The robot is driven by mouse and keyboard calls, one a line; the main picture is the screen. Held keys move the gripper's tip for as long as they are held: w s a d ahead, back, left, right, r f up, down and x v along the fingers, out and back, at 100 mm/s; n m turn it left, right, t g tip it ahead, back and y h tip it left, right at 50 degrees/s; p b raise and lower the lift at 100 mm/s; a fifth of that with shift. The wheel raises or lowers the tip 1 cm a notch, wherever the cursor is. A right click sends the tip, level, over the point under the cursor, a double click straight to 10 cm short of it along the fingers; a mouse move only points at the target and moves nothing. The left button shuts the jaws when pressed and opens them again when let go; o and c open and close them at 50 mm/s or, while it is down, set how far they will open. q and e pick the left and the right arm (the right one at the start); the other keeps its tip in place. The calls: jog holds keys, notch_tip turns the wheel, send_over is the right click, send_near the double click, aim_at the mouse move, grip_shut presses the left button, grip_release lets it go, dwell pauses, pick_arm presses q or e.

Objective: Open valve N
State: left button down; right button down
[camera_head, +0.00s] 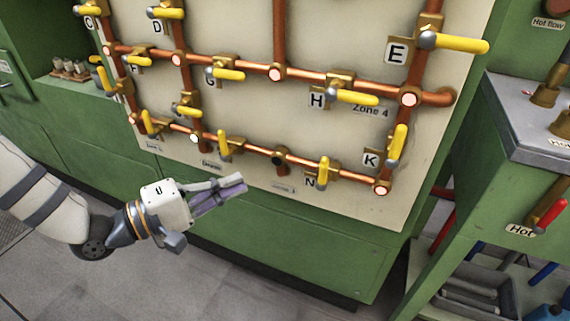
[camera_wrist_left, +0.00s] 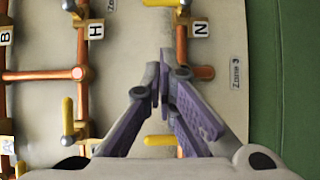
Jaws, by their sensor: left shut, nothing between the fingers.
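Valve N has a yellow handle (camera_head: 323,170) on the lowest copper pipe of the cream panel, beside its N label (camera_head: 309,181). The handle stands upright in the head view, across the pipe. In the left wrist view its yellow handle (camera_wrist_left: 160,3) is partly cut off at the top edge, near the N label (camera_wrist_left: 201,29). My left gripper (camera_head: 240,181) is shut and empty, left of valve N in the head view and apart from its handle. Its purple-padded fingertips (camera_wrist_left: 160,68) also show in the wrist view. My right gripper is not in view.
Valve K (camera_head: 397,145) is right of valve N, and another yellow-handled valve (camera_head: 225,145) is on its left. Valve H (camera_head: 352,97) is above. A green bench with a grey top (camera_head: 530,115) stands at the right. Floor shows below the green cabinet (camera_head: 300,250).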

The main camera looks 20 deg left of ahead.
aim_at(323, 172)
pick_arm(q)
jog(key=shift+r, duration=0.2)
jog(key=shift+w, duration=0.1)
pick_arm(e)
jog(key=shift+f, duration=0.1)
